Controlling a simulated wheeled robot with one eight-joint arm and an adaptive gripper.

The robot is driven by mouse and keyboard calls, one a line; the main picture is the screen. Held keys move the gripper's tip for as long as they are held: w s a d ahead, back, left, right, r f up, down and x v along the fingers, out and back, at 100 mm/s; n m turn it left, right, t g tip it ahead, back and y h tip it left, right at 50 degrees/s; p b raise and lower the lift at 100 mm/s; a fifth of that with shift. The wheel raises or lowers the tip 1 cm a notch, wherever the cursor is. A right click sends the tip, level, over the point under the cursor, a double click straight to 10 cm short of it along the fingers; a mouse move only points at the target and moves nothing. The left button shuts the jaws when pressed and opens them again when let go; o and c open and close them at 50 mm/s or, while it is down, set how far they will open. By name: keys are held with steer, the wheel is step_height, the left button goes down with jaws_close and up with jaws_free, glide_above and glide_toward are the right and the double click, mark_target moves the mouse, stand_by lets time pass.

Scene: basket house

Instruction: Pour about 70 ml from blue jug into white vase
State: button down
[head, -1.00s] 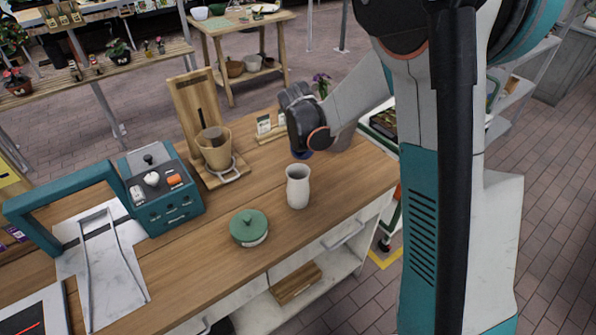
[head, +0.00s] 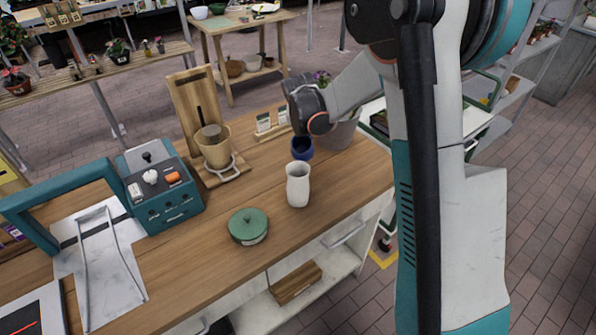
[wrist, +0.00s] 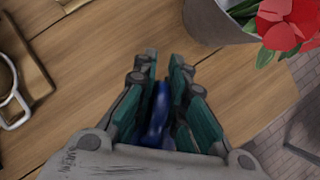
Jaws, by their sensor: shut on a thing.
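The blue jug (head: 302,148) shows in the head view just behind the white vase (head: 298,188), looking upright, with its upper part partly covered by my gripper. My gripper (head: 304,128) is over and behind it. In the wrist view my gripper (wrist: 164,62) has its teal fingers closed around a blue part of the jug (wrist: 160,108). I cannot tell whether the jug's base touches the table. The white vase stands upright near the table's front edge, apart from the jug. The vase's and jug's contents are not visible.
A green lidded pot (head: 248,226) stands left of the vase on the wooden table (head: 205,268). A wooden stand (head: 200,108) with a tan cup is behind left. A grey plant pot (head: 343,130) is close behind my gripper. A teal machine (head: 165,190) is at left.

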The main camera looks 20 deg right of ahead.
steer(key=w+g+y, duration=0.1)
steer(key=w+d+g+p, duration=0.1)
steer(key=g, duration=0.1)
steer(key=w+g+y, duration=0.1)
steer(key=g, duration=0.1)
steer(key=shift+w+d+r+y+p, duration=0.1)
steer(key=shift+d+y+p, duration=0.2)
steer(key=shift+d+p, duration=0.1)
steer(key=shift+r, duration=0.1)
stand_by(1.8)
